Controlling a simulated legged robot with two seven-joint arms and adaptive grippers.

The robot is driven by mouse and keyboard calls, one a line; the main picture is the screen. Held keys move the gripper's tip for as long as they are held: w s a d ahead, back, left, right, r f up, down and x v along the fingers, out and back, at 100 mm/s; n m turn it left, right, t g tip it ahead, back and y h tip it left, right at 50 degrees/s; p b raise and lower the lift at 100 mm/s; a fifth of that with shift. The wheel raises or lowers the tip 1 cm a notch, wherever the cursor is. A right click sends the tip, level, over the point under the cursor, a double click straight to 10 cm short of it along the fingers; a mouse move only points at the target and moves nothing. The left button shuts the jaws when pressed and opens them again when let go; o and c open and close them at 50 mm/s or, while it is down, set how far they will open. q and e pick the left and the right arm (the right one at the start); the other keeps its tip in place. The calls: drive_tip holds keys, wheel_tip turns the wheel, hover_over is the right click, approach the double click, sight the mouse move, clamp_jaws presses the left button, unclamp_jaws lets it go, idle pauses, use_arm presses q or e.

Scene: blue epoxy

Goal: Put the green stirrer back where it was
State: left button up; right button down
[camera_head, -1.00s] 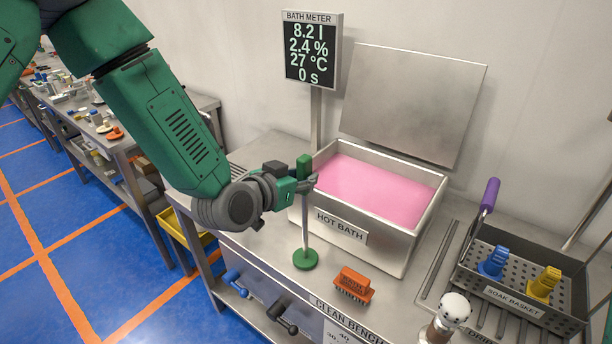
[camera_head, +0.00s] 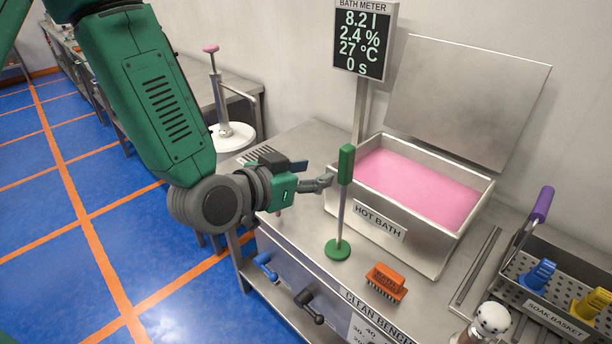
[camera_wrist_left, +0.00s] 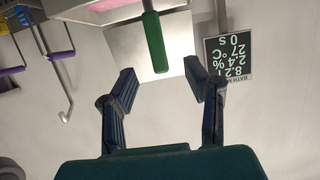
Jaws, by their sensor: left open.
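The green stirrer (camera_head: 341,212) stands upright on the steel bench, in front of the left end of the hot bath (camera_head: 420,226). Its round green foot rests on the bench top and its green grip is at the top. In the left wrist view the green grip (camera_wrist_left: 154,42) shows beyond the fingertips, roughly in line with the gap between them. My left gripper (camera_head: 322,183) is open and empty, just left of the stirrer's rod in the head view. My right gripper is not in view.
An orange brush (camera_head: 386,282) lies right of the stirrer's foot. The soak basket (camera_head: 553,318) with blue and yellow tools is at the right. The bath meter (camera_head: 364,40) stands behind on a post. A white-topped object (camera_head: 491,318) is near the front edge.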

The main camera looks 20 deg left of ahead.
use_arm(q)
drive_tip(key=s+a+f+n+g+y, duration=0.1)
drive_tip(key=s+a+f+g, duration=0.1)
drive_tip(key=s+f+g, duration=0.5)
drive_tip(key=s+a+f+n+y, duration=0.1)
drive_tip(key=s+f, duration=0.5)
drive_tip(key=f, duration=0.5)
drive_tip(key=s+a+f+n+g+y, duration=0.1)
drive_tip(key=s+a+f+g, duration=0.2)
drive_tip(key=s+f, duration=0.3)
drive_tip(key=s+a+f+g+y, duration=0.1)
drive_tip(key=s+a+f+g, duration=0.3)
drive_tip(key=s, duration=0.5)
wheel_tip(320, 180, down, 12)
drive_tip(key=d+t+b, duration=0.1)
drive_tip(key=b, duration=0.9)
drive_tip(key=shift+w+b, duration=0.25)
drive_tip(key=shift+b, duration=0.15)
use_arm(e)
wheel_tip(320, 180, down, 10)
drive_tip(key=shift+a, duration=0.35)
use_arm(q)
drive_tip(key=shift+d, duration=0.25)
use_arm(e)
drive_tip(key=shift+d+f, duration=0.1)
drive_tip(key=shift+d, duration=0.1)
use_arm(q)
drive_tip(key=shift+a, duration=0.1)
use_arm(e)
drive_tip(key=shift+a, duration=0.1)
